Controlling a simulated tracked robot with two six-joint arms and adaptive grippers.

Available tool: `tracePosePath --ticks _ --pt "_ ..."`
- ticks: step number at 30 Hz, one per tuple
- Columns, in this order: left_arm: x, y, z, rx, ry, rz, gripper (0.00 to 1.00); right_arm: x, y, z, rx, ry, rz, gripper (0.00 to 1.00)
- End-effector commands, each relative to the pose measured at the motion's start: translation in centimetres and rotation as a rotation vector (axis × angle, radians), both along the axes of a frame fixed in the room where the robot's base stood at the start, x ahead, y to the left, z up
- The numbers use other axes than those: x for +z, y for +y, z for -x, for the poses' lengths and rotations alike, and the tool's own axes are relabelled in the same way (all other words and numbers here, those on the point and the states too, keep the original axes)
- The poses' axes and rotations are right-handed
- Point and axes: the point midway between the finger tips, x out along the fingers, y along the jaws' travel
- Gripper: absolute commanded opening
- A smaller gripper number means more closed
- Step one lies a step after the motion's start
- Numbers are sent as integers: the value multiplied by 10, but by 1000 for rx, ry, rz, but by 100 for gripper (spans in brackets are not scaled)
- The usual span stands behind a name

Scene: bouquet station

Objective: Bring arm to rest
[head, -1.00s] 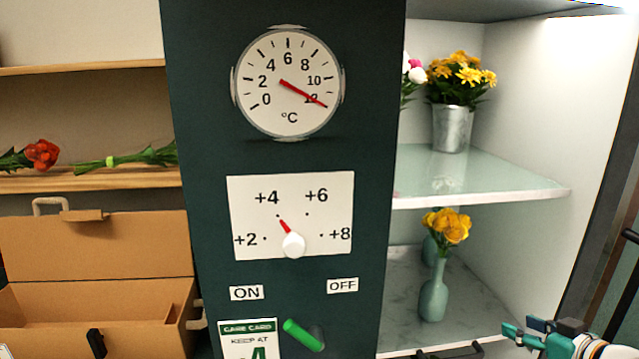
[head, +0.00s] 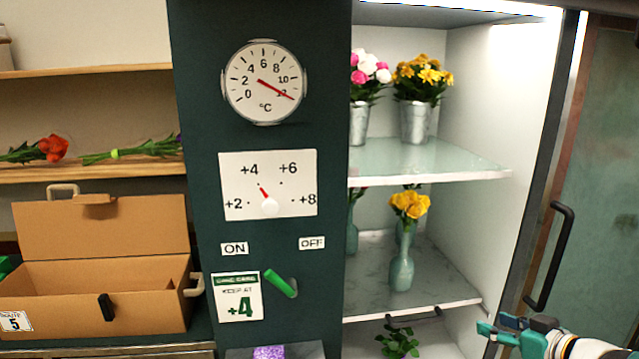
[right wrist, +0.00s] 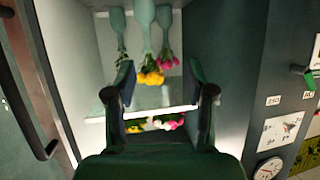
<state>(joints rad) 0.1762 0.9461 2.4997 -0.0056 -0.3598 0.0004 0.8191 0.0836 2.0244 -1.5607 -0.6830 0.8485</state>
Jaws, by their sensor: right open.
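My right gripper (head: 497,329) shows at the lower right of the head view, in front of the cooler's open compartment. In the right wrist view my right gripper (right wrist: 162,88) has its two dark fingers spread with nothing between them. The flower shelves show upside down beyond them. My left gripper is not in view. The cooler's dark panel (head: 200,180) carries a white temperature knob (head: 269,207) with its red mark near +4. The green lever (head: 280,284) leans up and left, toward the ON label. The round thermometer (head: 263,82) has its needle near 12.
Metal buckets (head: 415,122) of flowers stand on the cooler's glass shelf (head: 420,165). A vase (head: 401,272) with yellow flowers stands below. A door with a dark handle (head: 556,250) is at right. An open cardboard case (head: 100,235) is at left, under a shelf with cut flowers.

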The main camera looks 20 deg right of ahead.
Motion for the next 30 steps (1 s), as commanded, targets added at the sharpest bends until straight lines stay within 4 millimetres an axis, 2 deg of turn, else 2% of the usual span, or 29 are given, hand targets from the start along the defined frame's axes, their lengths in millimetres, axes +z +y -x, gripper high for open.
tracePosePath --ticks 3,8,11,14,17,19,21,23,24,26,27,30 --pt "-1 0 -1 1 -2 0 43 -17 28 -17 63 17 -37 54" --pt "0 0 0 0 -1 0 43 -44 68 -35 139 51 -102 54" --pt "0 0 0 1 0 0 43 -66 100 -45 177 82 -173 54" --pt "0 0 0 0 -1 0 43 -94 140 -54 210 129 -266 54" --pt "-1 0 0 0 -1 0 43 -136 196 -57 231 215 -380 54" --pt "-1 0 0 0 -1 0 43 -170 238 -52 230 298 -454 54" --pt "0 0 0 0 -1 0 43 -205 278 -39 219 394 -507 54" --pt "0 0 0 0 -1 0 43 -235 308 -22 200 487 -538 54" --pt "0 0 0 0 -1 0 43 -255 326 -7 183 555 -549 54" --pt "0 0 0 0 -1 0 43 -285 349 21 154 663 -553 54" --pt "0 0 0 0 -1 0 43 -303 361 42 130 737 -546 54" --pt "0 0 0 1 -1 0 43 -341 376 100 60 922 -506 54"
